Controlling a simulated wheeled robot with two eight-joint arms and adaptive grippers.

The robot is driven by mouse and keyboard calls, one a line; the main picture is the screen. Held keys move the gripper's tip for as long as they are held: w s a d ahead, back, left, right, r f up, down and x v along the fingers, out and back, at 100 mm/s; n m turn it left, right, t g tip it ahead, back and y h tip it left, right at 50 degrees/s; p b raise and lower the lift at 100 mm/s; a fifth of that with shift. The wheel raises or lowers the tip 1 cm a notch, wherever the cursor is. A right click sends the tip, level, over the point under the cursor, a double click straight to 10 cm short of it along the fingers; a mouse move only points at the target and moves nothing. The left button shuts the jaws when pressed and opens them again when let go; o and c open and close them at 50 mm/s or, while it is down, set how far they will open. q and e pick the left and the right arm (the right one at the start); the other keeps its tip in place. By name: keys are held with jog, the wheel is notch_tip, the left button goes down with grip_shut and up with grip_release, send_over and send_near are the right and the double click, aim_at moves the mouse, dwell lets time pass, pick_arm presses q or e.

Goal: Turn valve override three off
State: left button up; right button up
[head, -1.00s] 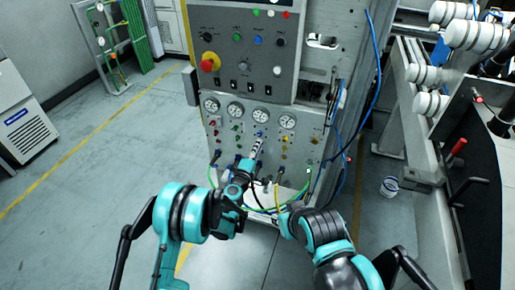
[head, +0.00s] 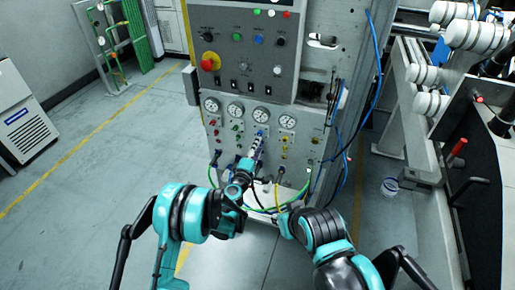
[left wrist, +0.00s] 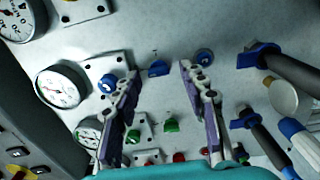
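The lower panel (head: 228,140) of the grey cabinet carries columns of small coloured valve knobs under round gauges; its labels are too small to read. My left gripper (head: 259,139) reaches to the blue column, third from the left. In the left wrist view its two fingers (left wrist: 160,76) are apart with nothing held. A blue valve knob (left wrist: 158,68) shows between the fingertips, with a gap on both sides. Another blue knob (left wrist: 107,83) is beside the left finger and a third (left wrist: 204,57) is near the right finger. My right arm's end (head: 286,222) is low before the cabinet; its fingers cannot be made out.
Green knobs (left wrist: 171,125) sit beside the blue row, close to the fingers. Blue-ended hose fittings (left wrist: 258,55) project at the right in the wrist view. Hanging cables (head: 262,211) cross low on the cabinet. A red emergency button (head: 210,61) is above the gauges. Open floor lies left.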

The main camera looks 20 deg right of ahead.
pick_arm(q)
jog(key=v, duration=0.7)
jog(key=shift+s+a, duration=0.15)
jog(key=shift+s, duration=0.05)
dwell(0.3)
jog(key=s+a+r+m+g+y, duration=0.1)
jog(key=s+a+r+m+g, duration=0.1)
jog(key=s+a+r+m, duration=0.35)
jog(key=s+a+r+m+g, duration=0.25)
jog(key=a+r, duration=0.35)
jog(key=r, duration=0.3)
jog(key=s+a+f+m+g+y, duration=0.1)
jog(key=s+a+y, duration=0.3)
jog(key=s+a, duration=0.7)
jog(key=s+a+f+m+g+y, duration=0.2)
jog(key=s+a+f+y, duration=0.2)
jog(key=s+a, duration=0.7)
jog(key=shift+s+a+y, duration=0.2)
jog(key=shift+s+y, duration=0.1)
jog(key=shift+y, duration=0.2)
